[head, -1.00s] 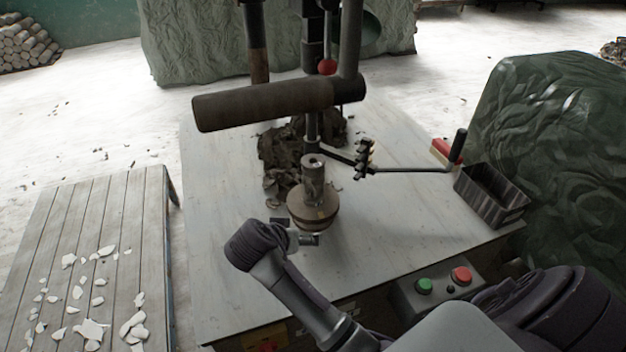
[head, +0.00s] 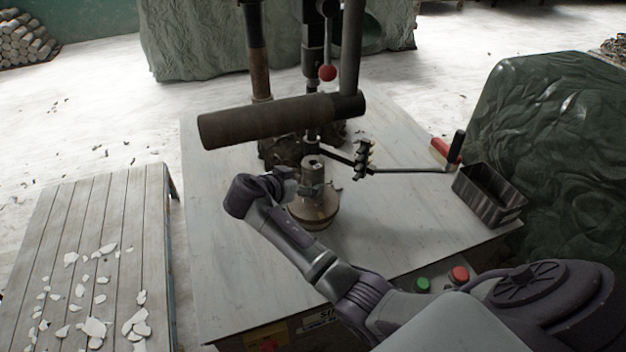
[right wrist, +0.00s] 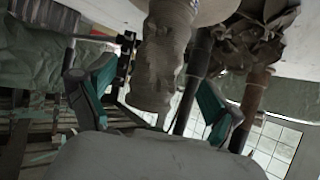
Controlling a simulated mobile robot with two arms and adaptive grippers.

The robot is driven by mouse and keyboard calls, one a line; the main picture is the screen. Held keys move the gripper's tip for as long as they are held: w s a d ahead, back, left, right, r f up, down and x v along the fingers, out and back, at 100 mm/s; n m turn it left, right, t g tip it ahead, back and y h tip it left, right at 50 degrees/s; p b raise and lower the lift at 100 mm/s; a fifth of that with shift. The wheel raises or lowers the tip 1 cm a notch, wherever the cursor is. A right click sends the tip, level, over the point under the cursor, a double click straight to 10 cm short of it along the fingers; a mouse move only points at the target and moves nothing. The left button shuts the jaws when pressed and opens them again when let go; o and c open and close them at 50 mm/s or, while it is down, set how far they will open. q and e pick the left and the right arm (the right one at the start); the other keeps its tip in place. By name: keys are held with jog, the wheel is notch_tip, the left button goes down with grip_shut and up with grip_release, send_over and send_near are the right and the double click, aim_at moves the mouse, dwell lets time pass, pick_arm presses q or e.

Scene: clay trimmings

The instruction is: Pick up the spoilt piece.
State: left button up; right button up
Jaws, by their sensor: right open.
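The spoilt piece looks to be the grey-brown, lumpy clay cylinder (head: 312,172) standing upright on a round base (head: 316,212) on the work table. In the right wrist view the clay piece (right wrist: 160,60) appears large, between the two fingers. My right gripper (head: 287,182) is at the left side of the piece, at about its height. In the right wrist view the right gripper (right wrist: 155,98) is open, with teal-sided fingers apart on either side of the piece; I cannot tell whether they touch it. My left gripper is not in view.
A thick brown horizontal roller (head: 270,122) hangs above and behind the piece. Dark clay trimmings (head: 282,150) lie behind it. A black arm with a toothed end (head: 364,160) reaches close on the right. A dark bin (head: 488,194) stands at the table's right. White shards (head: 95,325) lie on a slatted table.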

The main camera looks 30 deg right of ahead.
jog(key=p+x, duration=0.2)
jog(key=x, duration=0.3)
jog(key=shift+d+r, duration=0.1)
jog(key=shift+r, duration=0.05)
jog(key=shift+c, duration=0.9)
grip_shut()
